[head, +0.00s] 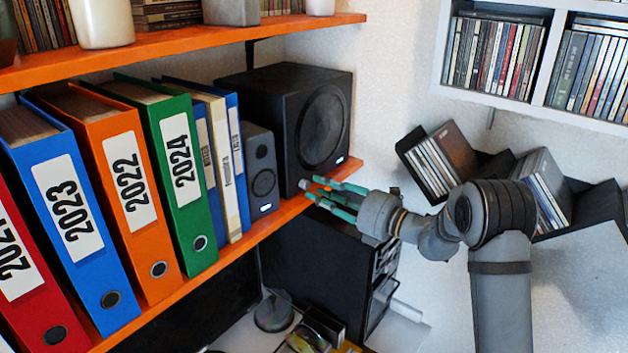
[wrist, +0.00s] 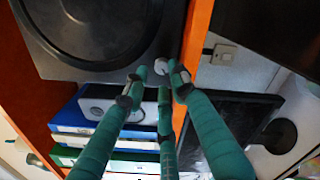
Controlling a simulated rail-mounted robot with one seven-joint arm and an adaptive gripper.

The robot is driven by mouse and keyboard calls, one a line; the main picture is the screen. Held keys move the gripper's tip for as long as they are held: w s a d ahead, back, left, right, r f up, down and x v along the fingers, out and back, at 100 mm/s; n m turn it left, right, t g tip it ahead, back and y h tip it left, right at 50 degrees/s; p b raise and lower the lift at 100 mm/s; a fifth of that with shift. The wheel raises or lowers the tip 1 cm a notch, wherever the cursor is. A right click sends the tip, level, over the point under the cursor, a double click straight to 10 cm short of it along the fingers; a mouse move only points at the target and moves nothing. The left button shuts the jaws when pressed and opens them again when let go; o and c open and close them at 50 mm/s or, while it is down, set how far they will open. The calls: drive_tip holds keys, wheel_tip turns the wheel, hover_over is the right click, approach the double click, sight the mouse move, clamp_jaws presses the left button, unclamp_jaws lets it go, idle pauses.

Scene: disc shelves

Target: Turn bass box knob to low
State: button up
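The bass box (head: 265,90) is a large black speaker with a round cone, at the right end of the orange shelf. It fills the top left of the wrist view (wrist: 40,25). Its small silver knob (head: 304,184) sits low on the front, near the corner; it also shows in the wrist view (wrist: 160,66). My gripper (head: 312,188) has green fingers, spread apart with their tips right at the knob. In the wrist view the fingertips (wrist: 160,80) stand around the knob. Whether they touch it, I cannot tell. The knob's setting is not readable.
A small grey speaker (head: 261,170) and several binders (head: 130,190) stand left of the bass box. The orange shelf edge (head: 285,215) runs close beneath the fingers. A black cabinet (head: 320,260) is below. Disc racks (head: 445,160) hang on the right wall behind my arm.

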sight(309, 184)
drive_tip(key=shift+w+p+x, duration=0.25)
drive_tip(key=shift+p+x, duration=0.2)
drive_tip(key=shift+x, duration=0.8)
drive_tip(key=shift+w+a, duration=0.1)
drive_tip(key=shift+a, duration=0.25)
drive_tip(key=shift+w+f, duration=0.1)
drive_tip(key=shift+d, duration=0.1)
drive_tip(key=shift+c, duration=0.6)
clamp_jaws()
